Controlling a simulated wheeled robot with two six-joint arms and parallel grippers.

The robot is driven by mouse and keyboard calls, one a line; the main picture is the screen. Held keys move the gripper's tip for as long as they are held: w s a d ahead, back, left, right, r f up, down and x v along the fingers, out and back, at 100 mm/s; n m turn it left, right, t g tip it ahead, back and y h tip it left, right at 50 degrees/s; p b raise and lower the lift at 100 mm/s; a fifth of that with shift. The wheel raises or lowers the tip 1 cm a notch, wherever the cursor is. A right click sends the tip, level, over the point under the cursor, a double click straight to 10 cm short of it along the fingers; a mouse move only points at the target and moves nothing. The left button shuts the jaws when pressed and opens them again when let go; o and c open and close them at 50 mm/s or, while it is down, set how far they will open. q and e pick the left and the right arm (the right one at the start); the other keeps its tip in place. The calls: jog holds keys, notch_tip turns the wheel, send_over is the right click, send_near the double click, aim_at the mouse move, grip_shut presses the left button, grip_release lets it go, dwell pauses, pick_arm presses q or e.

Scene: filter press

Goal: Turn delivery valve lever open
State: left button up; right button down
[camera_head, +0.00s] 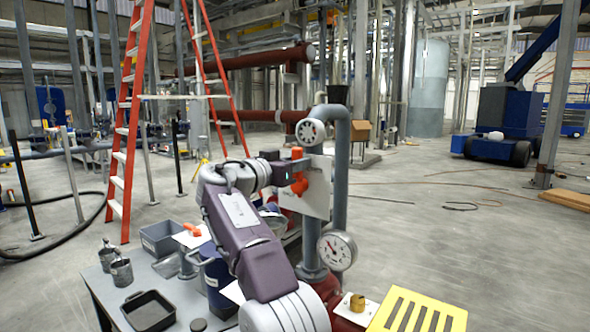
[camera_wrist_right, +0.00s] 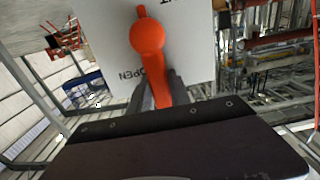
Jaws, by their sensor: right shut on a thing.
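The orange valve lever (camera_head: 300,186) is in front of a white plate (camera_head: 320,192) beside the grey vertical pipe in the head view. In the right wrist view the lever (camera_wrist_right: 148,38) has a round hub, and its handle runs down between my fingers. The plate (camera_wrist_right: 195,50) there bears the word OPEN, upside down, left of the handle, and a cut-off word at the top. My right gripper (camera_head: 289,166) is shut on the lever handle; its dark fingers (camera_wrist_right: 157,92) lie on both sides of it. My left gripper is out of view.
A bench at lower left holds a black tray (camera_head: 148,312), metal cups (camera_head: 121,271) and a blue jug (camera_head: 218,284). A yellow slotted piece (camera_head: 457,318) is at lower right. Open floor lies right.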

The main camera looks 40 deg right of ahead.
jog(key=shift+f, duration=0.15)
dwell(0.3)
jog(key=c, duration=1.2)
grip_release()
jog(key=b+v, duration=0.1)
jog(key=v, duration=0.8)
jog(key=shift+b, duration=0.35)
